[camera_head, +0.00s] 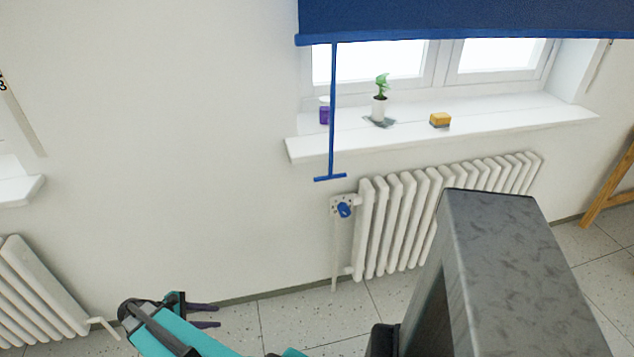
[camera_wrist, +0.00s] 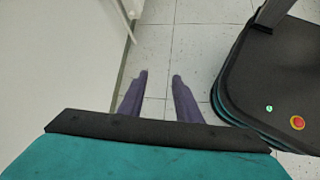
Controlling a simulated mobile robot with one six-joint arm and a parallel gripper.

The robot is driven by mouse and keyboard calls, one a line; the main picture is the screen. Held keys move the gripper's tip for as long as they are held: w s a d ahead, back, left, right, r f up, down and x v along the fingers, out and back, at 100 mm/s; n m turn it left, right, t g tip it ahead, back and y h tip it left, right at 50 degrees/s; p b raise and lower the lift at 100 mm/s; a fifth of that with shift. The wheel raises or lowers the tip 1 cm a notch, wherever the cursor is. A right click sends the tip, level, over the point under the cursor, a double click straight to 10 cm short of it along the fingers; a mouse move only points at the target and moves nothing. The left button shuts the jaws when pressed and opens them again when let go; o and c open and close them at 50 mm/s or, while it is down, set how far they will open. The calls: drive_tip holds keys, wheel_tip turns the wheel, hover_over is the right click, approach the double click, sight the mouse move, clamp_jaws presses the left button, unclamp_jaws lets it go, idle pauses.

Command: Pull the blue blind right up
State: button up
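My gripper (camera_head: 218,316) is low at the bottom left, well below and left of the handle, near the floor. In the wrist view its two fingers (camera_wrist: 160,78) are apart with only floor tiles between them. The blind and handle are not in the wrist view.
A white sill (camera_head: 480,114) holds a purple cup (camera_head: 324,112), a potted plant (camera_head: 380,105) and a yellow sponge (camera_head: 440,119). A white radiator (camera_head: 405,225) with a blue valve knob (camera_head: 344,210) stands below. Bare wall lies left of the handle. A wooden leg (camera_head: 612,190) is at right.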

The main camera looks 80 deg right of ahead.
drive_tip(key=d+r+g+h, duration=0.1)
drive_tip(key=d+r, duration=0.4)
drive_tip(key=d, duration=0.3)
drive_tip(key=m+g+b, duration=0.1)
drive_tip(key=g+b, duration=0.2)
drive_tip(key=g, duration=0.5)
approach(318, 179)
drive_tip(key=w, duration=0.2)
drive_tip(key=w+a, duration=0.1)
drive_tip(key=shift+w+f+h, duration=0.2)
drive_tip(key=shift+f+h, duration=0.1)
drive_tip(key=shift+f, duration=0.1)
drive_tip(key=shift+s, duration=0.1)
drive_tip(key=shift+p+x, duration=0.8)
drive_tip(key=shift+x, duration=5.95)
drive_tip(key=shift+a+r, duration=0.1)
drive_tip(key=shift+r, duration=0.05)
drive_tip(key=shift+c, duration=0.4)
clamp_jaws()
